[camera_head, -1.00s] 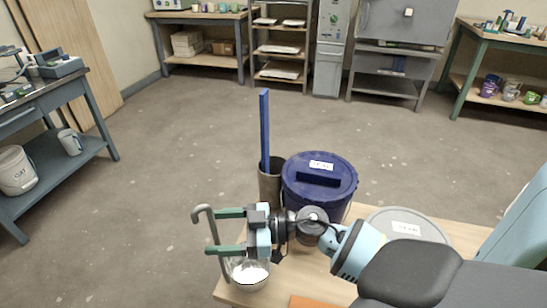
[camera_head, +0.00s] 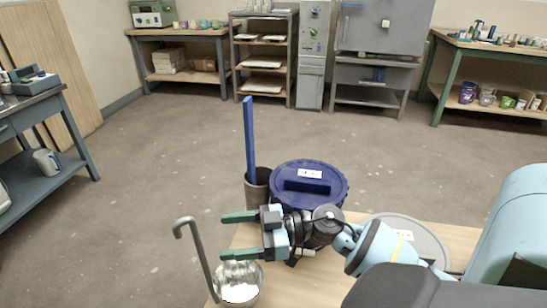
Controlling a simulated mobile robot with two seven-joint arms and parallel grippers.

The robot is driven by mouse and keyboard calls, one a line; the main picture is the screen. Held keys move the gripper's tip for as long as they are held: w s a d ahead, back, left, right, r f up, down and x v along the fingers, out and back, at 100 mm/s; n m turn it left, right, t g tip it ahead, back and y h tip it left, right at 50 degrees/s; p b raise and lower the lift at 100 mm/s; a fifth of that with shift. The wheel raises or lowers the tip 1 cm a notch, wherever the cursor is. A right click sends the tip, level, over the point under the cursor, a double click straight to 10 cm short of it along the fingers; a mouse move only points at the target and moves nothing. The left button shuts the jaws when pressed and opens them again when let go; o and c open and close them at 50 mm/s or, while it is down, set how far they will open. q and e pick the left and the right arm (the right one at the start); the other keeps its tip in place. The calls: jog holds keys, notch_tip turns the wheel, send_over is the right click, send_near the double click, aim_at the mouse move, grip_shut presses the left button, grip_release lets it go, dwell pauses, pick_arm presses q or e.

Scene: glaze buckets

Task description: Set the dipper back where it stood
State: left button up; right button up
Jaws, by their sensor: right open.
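The dipper (camera_head: 195,250) is a metal ladle with a long hooked handle and a shiny round cup (camera_head: 240,283) that holds something white. The cup is at the left end of the wooden table, and the handle rises to the upper left, slightly tilted. My right gripper (camera_head: 224,237) is open, its two green fingers pointing left. The fingertips are just right of the handle, with a visible gap and nothing between them. The cup is below the lower finger. My left gripper is not in view.
A dark blue lidded bucket (camera_head: 309,178) and a grey-brown cylinder (camera_head: 257,188) with a tall blue bar (camera_head: 249,140) stand behind my right gripper. A grey round lid (camera_head: 415,235) lies to the right on the wooden table (camera_head: 455,240). The floor beyond is clear.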

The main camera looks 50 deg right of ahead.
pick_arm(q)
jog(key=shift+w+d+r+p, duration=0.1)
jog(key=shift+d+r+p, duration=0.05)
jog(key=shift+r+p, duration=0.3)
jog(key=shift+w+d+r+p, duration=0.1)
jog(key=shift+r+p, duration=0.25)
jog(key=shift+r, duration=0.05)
pick_arm(e)
jog(key=s+d, duration=0.3)
jog(key=d, duration=0.5)
jog(key=shift+d+r, duration=0.15)
jog(key=shift+d, duration=0.2)
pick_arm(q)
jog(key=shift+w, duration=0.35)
